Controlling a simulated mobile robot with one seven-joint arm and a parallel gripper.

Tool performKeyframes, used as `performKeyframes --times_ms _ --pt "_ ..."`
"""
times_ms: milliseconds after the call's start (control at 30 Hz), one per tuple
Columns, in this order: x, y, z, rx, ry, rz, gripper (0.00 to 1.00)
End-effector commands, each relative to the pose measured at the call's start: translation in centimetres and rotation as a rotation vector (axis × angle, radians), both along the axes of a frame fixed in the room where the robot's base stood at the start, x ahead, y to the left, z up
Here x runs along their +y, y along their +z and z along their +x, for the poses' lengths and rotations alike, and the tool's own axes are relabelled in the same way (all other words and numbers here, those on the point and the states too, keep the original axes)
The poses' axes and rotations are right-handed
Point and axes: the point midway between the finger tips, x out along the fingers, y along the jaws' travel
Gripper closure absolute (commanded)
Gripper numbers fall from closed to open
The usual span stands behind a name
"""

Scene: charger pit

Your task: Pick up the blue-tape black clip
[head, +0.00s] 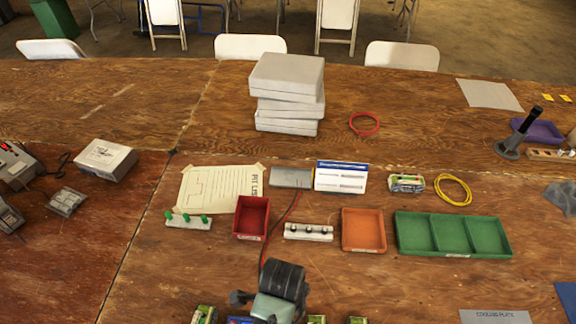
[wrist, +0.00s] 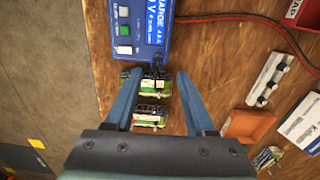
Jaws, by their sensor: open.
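My gripper (wrist: 157,76) is open in the wrist view, with one blue-grey finger on each side. Between its fingertips are a black clip-like piece (wrist: 157,59) at the edge of the blue charger and a green-and-white battery pack (wrist: 153,84) with dark parts on top. I cannot make out blue tape on the black piece, so I cannot tell for sure that it is the blue-tape black clip. A second green pack (wrist: 150,117) lies nearer my palm. In the head view my arm's end hides the fingertips.
The blue charger (wrist: 144,28) lies just ahead of my fingertips, with a red-and-black cable running right. A white strip with dark knobs (head: 308,232), a red tray (head: 250,219), an orange tray (head: 363,230) and a green tray (head: 454,252) stand beyond.

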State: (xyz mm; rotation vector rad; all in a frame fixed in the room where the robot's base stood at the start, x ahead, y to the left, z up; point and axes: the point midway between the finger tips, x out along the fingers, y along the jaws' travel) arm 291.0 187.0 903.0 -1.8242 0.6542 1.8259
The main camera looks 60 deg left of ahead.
Motion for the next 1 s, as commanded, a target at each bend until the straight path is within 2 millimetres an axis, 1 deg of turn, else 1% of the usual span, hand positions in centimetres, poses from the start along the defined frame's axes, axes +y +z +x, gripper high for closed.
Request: performKeyframes --times_ms 33,100,267,367,500,633,767,967,1000 --pt "0.0 -0.8 0.0 0.003 0.001 -0.002 0.45" --pt "0.0 -1.7 0.0 0.001 0.002 0.000 0.45" --pt "0.0 -2.6 0.0 -0.001 0.002 0.001 0.45" --pt "-0.3 -3.5 0.1 0.001 0.001 -0.001 0.45" --pt "-0.8 -5.5 0.1 0.002 0.001 -0.001 0.45" --pt "-0.7 -7.1 0.2 -0.001 0.001 0.001 0.45" --pt "-0.7 -7.6 0.2 -0.001 0.001 0.002 0.45" --pt "-0.7 -7.6 0.2 -0.002 0.000 0.002 0.45" --pt "-0.7 -7.6 0.2 -0.002 0.000 0.002 0.52"
